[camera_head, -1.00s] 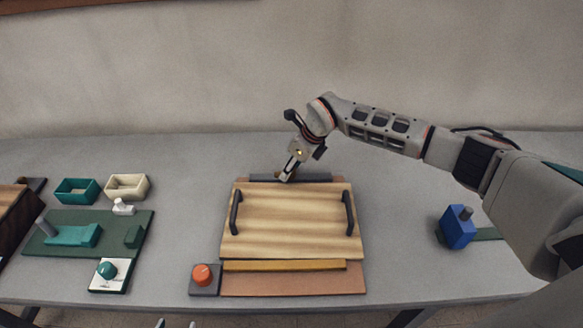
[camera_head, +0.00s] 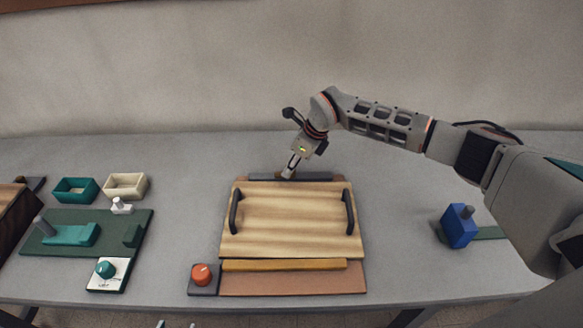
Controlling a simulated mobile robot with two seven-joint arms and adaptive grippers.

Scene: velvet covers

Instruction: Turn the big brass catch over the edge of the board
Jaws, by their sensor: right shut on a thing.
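The wooden board (camera_head: 292,222) with two black handles lies in the middle of the table. A dark bar (camera_head: 315,177) runs along its far edge. My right gripper (camera_head: 288,174) is at this bar, fingers pointing down, shut on a small brass catch (camera_head: 285,175) that is mostly hidden by the fingers. How far the catch is turned cannot be told. At the bottom edge, small pale tips, perhaps of my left gripper (camera_head: 176,324), barely show.
An orange knob (camera_head: 202,274) on a grey base stands at the board's near left. A yellow strip (camera_head: 285,265) lies along its near edge. A green panel (camera_head: 85,233), two trays and a dial are at left. A blue block (camera_head: 459,226) stands at right. Table behind the board is clear.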

